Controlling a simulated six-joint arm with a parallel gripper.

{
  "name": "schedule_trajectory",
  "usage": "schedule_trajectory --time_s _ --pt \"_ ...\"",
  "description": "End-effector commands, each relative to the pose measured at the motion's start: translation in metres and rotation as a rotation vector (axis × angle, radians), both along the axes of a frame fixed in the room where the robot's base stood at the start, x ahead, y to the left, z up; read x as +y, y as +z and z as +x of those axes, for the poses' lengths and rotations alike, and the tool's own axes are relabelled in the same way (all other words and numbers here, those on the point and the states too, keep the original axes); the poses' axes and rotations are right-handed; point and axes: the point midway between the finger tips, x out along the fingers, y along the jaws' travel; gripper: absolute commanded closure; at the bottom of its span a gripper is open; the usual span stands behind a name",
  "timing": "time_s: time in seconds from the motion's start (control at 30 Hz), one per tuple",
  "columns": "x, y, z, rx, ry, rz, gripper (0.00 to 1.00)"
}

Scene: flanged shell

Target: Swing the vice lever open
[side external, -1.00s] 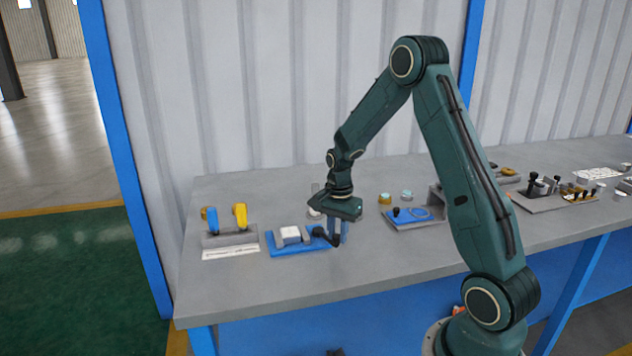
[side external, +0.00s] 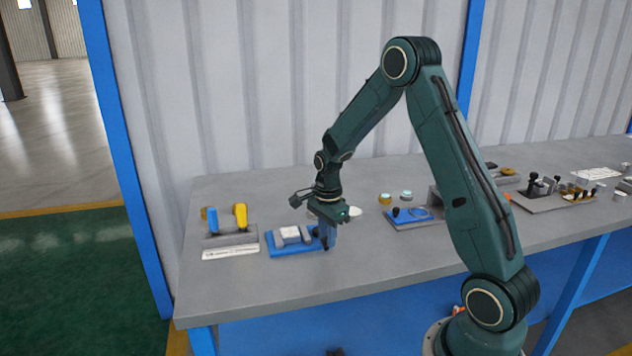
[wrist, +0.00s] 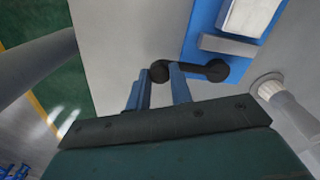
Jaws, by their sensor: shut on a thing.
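The vice (side external: 292,236) is a blue base with grey jaws and a white block between them, on the bench left of my gripper. In the wrist view its blue base (wrist: 205,45) is at the upper right. The black vice lever (wrist: 195,71) runs from the base out to a round knob. My gripper (wrist: 163,72) has its blue fingers around the knob end of the lever, shut on it. In the side view my gripper (side external: 329,245) points down at the vice's right end and hides most of the lever.
A rack with blue and yellow handles (side external: 229,233) stands left of the vice. A blue plate with a black knob (side external: 409,218) lies to the right. A pale round part (wrist: 267,87) is close to the lever's base end. The bench front is clear.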

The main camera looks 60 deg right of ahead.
Motion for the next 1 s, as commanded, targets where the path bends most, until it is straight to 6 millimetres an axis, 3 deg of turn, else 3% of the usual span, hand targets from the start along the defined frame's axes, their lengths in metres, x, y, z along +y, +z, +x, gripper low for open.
schedule_trajectory --time_s 0.07,0.1,0.2,0.67,1.0 --pt "0.001 0.0 0.001 -0.003 0.003 0.001 1.0" --pt "0.001 0.0 0.001 -0.003 0.003 0.002 0.77" --pt "0.001 0.0 0.001 -0.003 0.003 0.001 0.57" --pt "0.0 0.005 0.001 -0.003 0.002 0.0 0.56" --pt "0.0 0.042 0.002 -0.007 0.003 -0.002 0.56"
